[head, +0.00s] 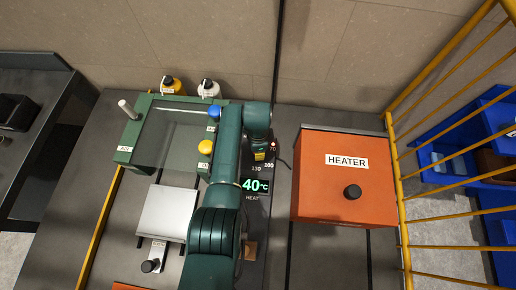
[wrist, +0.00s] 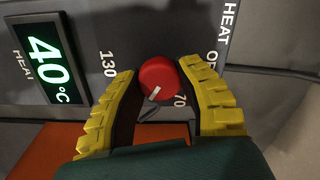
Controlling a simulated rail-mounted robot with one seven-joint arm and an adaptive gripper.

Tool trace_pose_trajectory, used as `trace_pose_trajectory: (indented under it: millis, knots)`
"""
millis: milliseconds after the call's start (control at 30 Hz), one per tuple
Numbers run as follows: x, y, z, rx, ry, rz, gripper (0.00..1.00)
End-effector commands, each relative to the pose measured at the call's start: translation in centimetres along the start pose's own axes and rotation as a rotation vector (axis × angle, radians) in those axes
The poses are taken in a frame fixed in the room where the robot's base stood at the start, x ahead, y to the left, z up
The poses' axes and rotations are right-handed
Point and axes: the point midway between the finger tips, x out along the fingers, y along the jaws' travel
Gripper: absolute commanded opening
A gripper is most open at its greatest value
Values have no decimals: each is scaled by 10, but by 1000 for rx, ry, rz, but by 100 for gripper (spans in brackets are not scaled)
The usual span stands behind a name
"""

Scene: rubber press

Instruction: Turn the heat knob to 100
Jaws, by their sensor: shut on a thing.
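The red heat knob (wrist: 159,76) sits between the two yellow fingers of my gripper (wrist: 158,68) in the wrist view, and my gripper is shut on it. Its white pointer mark points downward and slightly left in that view, between the 70 and 130 marks. In the head view my gripper (head: 260,155) is over the dial and mostly hides the knob.
The orange heater box (head: 315,195) with a black knob stands right of the dial. A green frame (head: 130,155) with blue and yellow buttons is to the left. A yellow barrier (head: 403,200) and blue bins (head: 445,160) are at far right.

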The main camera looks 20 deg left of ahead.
Motion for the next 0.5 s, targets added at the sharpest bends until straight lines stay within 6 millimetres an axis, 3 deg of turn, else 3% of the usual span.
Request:
trace_pose_trajectory:
  millis: [367, 400, 500]
  knots:
    - [5, 3, 1, 4, -3, 5, 1]
    - [5, 3, 1, 4, -3, 6, 43]
    - [4, 2, 1, 3, -2, 5, 62]
